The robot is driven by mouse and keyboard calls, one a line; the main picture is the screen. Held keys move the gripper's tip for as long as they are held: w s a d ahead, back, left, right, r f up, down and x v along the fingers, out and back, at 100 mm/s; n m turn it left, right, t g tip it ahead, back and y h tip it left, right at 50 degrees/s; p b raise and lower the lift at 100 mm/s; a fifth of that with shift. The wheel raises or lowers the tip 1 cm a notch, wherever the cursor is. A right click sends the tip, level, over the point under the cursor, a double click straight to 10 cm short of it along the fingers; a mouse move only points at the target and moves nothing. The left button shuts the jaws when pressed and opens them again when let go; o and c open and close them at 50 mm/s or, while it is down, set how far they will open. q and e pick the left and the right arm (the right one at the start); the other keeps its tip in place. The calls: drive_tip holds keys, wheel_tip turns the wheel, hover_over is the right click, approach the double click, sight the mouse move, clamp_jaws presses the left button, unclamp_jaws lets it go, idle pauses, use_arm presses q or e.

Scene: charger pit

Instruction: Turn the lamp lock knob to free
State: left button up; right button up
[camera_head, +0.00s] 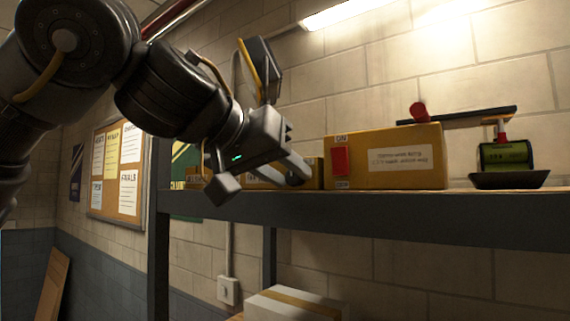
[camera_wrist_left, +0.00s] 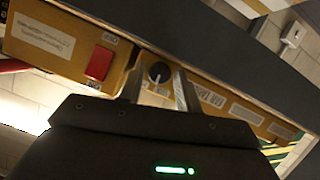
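The knob (camera_wrist_left: 158,73) is round and dark with a light pointer line. It sits on the face of a yellow box (camera_wrist_left: 146,95) in the left wrist view. My left gripper (camera_wrist_left: 158,86) is open, with one finger on each side of the knob in that view. I cannot tell whether the fingers touch it. In the head view my left gripper (camera_head: 260,180) is in front of the shelf, with its fingers spread. The knob is hidden behind it there. My right gripper is not in view.
A larger yellow box (camera_head: 390,178) with a red switch (camera_head: 340,161) stands beside the knob's box on the dark shelf (camera_head: 420,212). A green device (camera_head: 505,155) in a dark tray is at the right. A white carton (camera_head: 295,304) lies below the shelf.

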use_arm(q)
drive_tip(key=c, duration=0.7)
drive_tip(key=shift+f+m+t+y+b, duration=0.25)
drive_tip(key=shift+m+y+b, duration=0.3)
drive_tip(key=shift+b, duration=0.5)
drive_tip(key=shift+s+d+r+m+t+y+b, duration=0.15)
drive_tip(key=shift+r+m+t+y+b, duration=0.15)
drive_tip(key=shift+m+b, duration=0.4)
drive_tip(key=o, duration=0.7)
